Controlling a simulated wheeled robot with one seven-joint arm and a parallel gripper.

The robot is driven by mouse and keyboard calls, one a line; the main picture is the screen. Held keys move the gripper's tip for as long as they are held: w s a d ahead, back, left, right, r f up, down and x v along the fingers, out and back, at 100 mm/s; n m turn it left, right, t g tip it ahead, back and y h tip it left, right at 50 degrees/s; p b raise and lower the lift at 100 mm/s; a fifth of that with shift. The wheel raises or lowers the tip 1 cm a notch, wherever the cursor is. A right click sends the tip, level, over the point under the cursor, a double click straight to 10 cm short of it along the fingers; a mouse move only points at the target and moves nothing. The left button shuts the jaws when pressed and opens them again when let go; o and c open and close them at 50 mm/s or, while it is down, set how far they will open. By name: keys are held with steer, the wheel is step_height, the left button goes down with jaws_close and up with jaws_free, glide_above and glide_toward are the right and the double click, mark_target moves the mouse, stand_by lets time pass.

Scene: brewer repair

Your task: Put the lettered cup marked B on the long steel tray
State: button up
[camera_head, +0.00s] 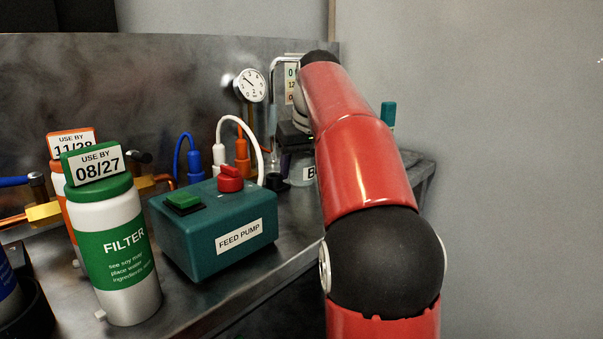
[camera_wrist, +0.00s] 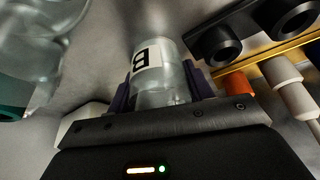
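The clear cup marked B (camera_wrist: 150,62) stands between my gripper's two dark purple fingers (camera_wrist: 160,88) in the wrist view. The fingers flank it closely on both sides; whether they press on it is not clear. In the head view the cup's B label (camera_head: 309,173) shows just left of my red arm, low over the bench, and my gripper (camera_head: 290,150) is mostly hidden behind the arm there. I cannot make out the long steel tray in either view.
A teal feed pump box (camera_head: 215,228) and a green-capped filter bottle (camera_head: 112,245) stand on the steel bench at left. A white hose (camera_head: 243,123) and a gauge (camera_head: 249,86) are behind. Clear vessels (camera_wrist: 45,45) and dark fittings (camera_wrist: 215,45) flank the cup.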

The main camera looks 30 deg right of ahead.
steer(key=c, duration=0.6)
steer(key=shift+r, duration=0.2)
steer(key=shift+s+d+r, duration=0.1)
steer(key=shift+s+r, duration=0.05)
steer(key=shift+r, duration=0.25)
step_height(320, 180, up, 6)
steer(key=p, duration=0.3)
steer(key=s+d+b, duration=0.1)
steer(key=s+d, duration=0.1)
steer(key=s, duration=0.4)
steer(key=s+d, duration=0.2)
steer(key=s, duration=0.4)
steer(key=s+d+b, duration=0.1)
steer(key=s+d, duration=0.1)
steer(key=s, duration=0.4)
steer(key=shift+s+d+b, duration=0.2)
steer(key=shift+d+b, duration=0.1)
stand_by(0.9)
